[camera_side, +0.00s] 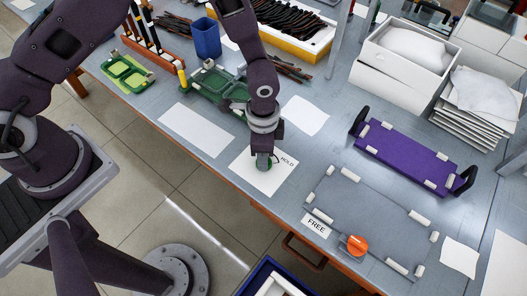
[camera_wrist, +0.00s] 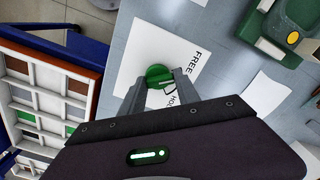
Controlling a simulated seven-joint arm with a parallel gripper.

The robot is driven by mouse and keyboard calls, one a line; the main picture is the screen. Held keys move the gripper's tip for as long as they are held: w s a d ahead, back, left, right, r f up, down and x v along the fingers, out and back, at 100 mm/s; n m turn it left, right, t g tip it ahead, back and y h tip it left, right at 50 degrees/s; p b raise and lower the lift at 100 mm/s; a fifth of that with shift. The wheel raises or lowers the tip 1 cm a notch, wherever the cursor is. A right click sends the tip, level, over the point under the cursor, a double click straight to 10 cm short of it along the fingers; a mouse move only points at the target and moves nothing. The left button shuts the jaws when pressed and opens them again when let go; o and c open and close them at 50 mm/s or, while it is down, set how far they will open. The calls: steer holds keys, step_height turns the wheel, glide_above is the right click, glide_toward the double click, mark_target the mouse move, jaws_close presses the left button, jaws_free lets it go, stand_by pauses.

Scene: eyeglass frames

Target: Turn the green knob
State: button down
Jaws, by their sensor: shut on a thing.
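The green knob (camera_wrist: 158,75) stands on a white card (camera_wrist: 183,60) printed with HOLD and FREE. My gripper (camera_wrist: 163,88) points down over it, with one finger on each side of the knob, shut on it. In the side view my gripper (camera_side: 263,160) is low over the card (camera_side: 276,184), near its HOLD print, and mostly hides the knob. Only a little green shows around the fingertips there. A pale pointer mark on the knob is partly hidden between the fingers.
An orange knob (camera_side: 357,245) sits by another FREE label on a grey plate (camera_side: 375,212) with white pegs. A purple plate (camera_side: 405,157) lies behind it. Green fixtures (camera_side: 212,82), a blue cup (camera_side: 206,38) and white boxes (camera_side: 402,60) stand farther back.

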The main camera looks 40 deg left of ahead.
steer(key=shift+n, duration=0.8)
steer(key=c, duration=0.9)
jaws_free()
